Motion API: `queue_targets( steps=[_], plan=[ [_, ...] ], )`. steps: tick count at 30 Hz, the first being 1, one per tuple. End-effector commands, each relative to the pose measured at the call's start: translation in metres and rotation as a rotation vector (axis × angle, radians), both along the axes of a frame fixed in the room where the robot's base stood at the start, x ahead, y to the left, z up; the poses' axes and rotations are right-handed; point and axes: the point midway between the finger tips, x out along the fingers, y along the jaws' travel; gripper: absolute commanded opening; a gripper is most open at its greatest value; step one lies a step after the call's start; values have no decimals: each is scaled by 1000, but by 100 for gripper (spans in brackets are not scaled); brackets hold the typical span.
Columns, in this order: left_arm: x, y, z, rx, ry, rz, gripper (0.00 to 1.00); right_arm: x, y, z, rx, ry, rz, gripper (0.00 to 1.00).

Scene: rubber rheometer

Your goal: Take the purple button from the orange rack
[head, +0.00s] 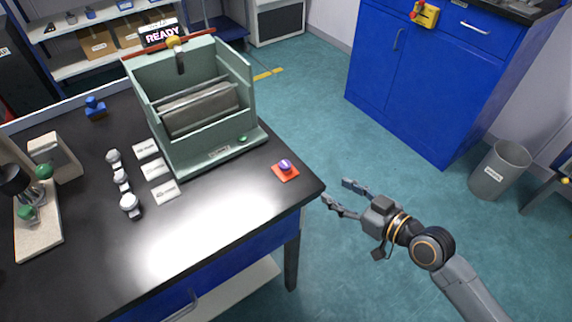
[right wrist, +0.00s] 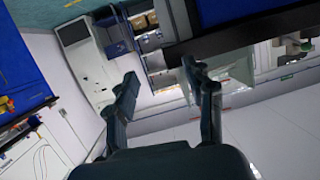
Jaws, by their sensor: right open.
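The purple button (head: 286,164) sits on a small orange rack (head: 285,173) near the right front corner of the black table, in the head view. My right gripper (head: 335,192) is open and empty. In the head view it is to the right of the rack, beside the table corner and apart from the button. Its two open fingers also show in the right wrist view (right wrist: 160,88), with nothing between them. Neither the button nor the rack can be made out in the right wrist view. My left gripper is not in view.
A green machine (head: 205,110) with a READY sign stands on the black table (head: 230,225) behind the rack. White cards and several grey-white knobbed pieces (head: 129,205) lie left of it. A blue cabinet (head: 425,75) and a grey bin (head: 498,170) stand at right. Floor beside the table is clear.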

Motion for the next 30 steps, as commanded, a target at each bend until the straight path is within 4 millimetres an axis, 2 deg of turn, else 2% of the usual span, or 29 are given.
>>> queue_targets(
  steps=[1, 3, 7, 18, 26, 30],
  plan=[
    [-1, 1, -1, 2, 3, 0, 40, -8, 10, 19, 14, -28, 40, 53],
    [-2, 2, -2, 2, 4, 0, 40, -15, 19, 37, 28, -54, 78, 53],
    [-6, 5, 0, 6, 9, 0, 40, -17, 31, 52, 42, -73, 106, 53],
    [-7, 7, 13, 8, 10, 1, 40, 27, 79, 39, 44, -74, 104, 53],
    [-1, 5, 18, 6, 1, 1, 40, 40, 95, 34, 41, -73, 105, 53],
    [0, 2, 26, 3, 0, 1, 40, 53, 112, 31, 43, -72, 105, 53]
  ],
)
